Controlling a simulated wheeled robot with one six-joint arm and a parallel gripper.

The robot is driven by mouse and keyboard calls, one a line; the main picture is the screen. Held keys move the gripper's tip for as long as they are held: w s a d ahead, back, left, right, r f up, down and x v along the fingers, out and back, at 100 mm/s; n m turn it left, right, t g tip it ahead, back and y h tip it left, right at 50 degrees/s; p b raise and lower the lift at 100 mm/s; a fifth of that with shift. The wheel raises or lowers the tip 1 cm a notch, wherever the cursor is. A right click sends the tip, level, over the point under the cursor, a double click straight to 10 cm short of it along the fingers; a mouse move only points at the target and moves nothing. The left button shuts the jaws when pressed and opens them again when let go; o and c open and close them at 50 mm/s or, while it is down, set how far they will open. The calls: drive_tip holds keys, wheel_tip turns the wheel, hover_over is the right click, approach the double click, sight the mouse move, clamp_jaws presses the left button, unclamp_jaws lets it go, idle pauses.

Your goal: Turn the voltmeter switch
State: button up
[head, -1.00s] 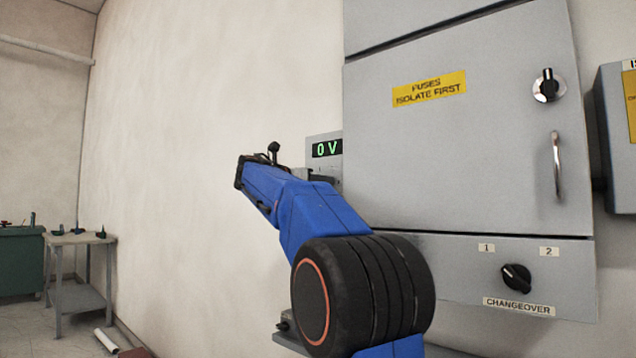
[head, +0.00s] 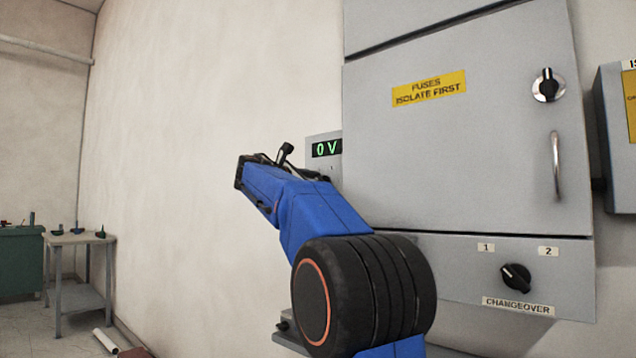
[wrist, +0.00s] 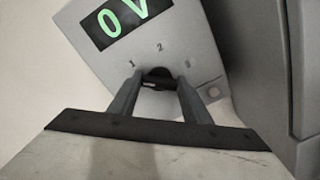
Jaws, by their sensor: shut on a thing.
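The voltmeter is a grey box with a dark display reading "0 V" in green (head: 326,149). It stands beside the large cabinet, partly hidden by my arm in the head view. In the wrist view the voltmeter box (wrist: 185,40) appears tilted, with the display at the top. Below it is the dark round switch (wrist: 158,73), with marks "1" and "2" and a fainter unreadable mark around it. My gripper (wrist: 160,82) is shut on the switch, one finger on each side. The fingers and the switch are hidden in the head view.
The grey cabinet (head: 450,150) with a fuse label, a black knob (head: 548,85) and a door handle (head: 557,166) stands right of the voltmeter. A changeover switch (head: 516,277) is below. Bare wall lies to the left, with a small table (head: 80,238) farther off.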

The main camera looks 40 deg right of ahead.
drive_tip(key=m, duration=1.9)
drive_tip(key=f+m, duration=0.1)
drive_tip(key=m, duration=0.8)
drive_tip(key=shift+w, duration=0.1)
drive_tip(key=shift+m, duration=0.3)
drive_tip(key=o, duration=1)
drive_tip(key=shift+r, duration=0.1)
drive_tip(key=shift+o, duration=0.2)
drive_tip(key=shift+a, duration=0.1)
drive_tip(key=s+a, duration=0.1)
drive_tip(key=a, duration=1.6)
drive_tip(key=shift+s, duration=0.2)
